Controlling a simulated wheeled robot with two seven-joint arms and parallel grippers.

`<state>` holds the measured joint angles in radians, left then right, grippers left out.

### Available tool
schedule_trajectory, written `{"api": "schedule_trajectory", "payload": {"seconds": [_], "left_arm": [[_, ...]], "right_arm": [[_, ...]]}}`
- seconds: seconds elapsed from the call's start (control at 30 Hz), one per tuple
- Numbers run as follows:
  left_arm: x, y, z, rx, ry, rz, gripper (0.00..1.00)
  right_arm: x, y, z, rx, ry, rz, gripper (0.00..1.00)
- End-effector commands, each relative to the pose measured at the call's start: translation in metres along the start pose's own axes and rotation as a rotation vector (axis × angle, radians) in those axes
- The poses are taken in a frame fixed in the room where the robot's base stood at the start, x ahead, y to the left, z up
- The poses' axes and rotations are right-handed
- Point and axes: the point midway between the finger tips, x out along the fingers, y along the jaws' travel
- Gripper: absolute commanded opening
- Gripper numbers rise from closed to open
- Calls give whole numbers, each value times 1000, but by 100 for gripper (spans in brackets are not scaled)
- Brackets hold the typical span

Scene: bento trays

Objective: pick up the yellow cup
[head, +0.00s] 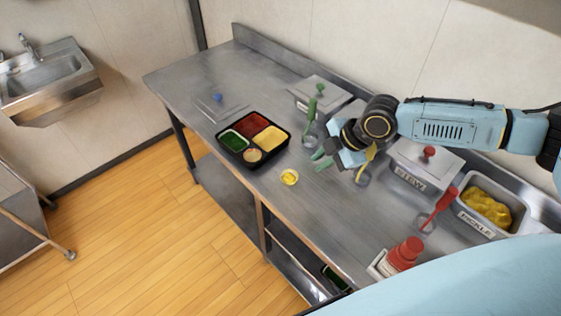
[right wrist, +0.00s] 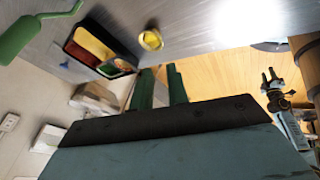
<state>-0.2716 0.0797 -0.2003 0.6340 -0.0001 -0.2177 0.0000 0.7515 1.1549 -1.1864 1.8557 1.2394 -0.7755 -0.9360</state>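The yellow cup (head: 289,177) is small and stands on the steel counter near its front edge, right of the black bento tray (head: 285,145). The cup also shows near the top of the right wrist view (right wrist: 151,40). My right gripper (head: 322,160) is above the counter, to the right of the cup and apart from it. Its two green fingers (right wrist: 162,86) stand apart with nothing between them. My left gripper (right wrist: 271,82) shows small at the right of the right wrist view; its finger state is unclear. It is outside the head view.
A green-handled ladle (head: 311,112) and a yellow-handled ladle (head: 368,158) stand close to my right gripper. The counter's left end is mostly clear.

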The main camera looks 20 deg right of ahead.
Motion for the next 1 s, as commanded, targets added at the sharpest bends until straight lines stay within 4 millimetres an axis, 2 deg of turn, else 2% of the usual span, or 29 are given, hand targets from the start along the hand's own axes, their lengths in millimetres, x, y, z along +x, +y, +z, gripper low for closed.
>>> {"api": "schedule_trajectory", "payload": {"seconds": [0.03, 0.1, 0.17, 0.3, 0.43, 0.57, 0.67, 0.8, 1.0], "left_arm": [[1, -2, -8, 0, 12, -2, 42], [1, -2, -8, 0, 12, -2, 42], [1, 0, 2, 0, -2, 0, 42], [1, 6, 37, -1, -56, 7, 42], [1, 8, 52, -1, -79, 10, 42], [2, 8, 49, -1, -73, 10, 42], [3, 6, 36, 0, -55, 7, 42], [4, 3, 19, 0, -26, 4, 42], [6, 3, 21, -1, -29, 4, 42]], "right_arm": [[2, 0, 1, 1, -1, -1, 16], [10, 0, 1, 1, 0, -1, 16], [20, 0, 1, 0, 0, -1, 16], [49, 0, 0, 0, 0, -1, 16], [69, 0, 1, 0, 0, 0, 16], [80, 0, 1, 0, -2, 0, 16], [85, 0, 1, 0, 0, 0, 16], [104, 0, 2, 1, -1, -1, 16], [129, 0, 3, 1, -1, 1, 16]]}}
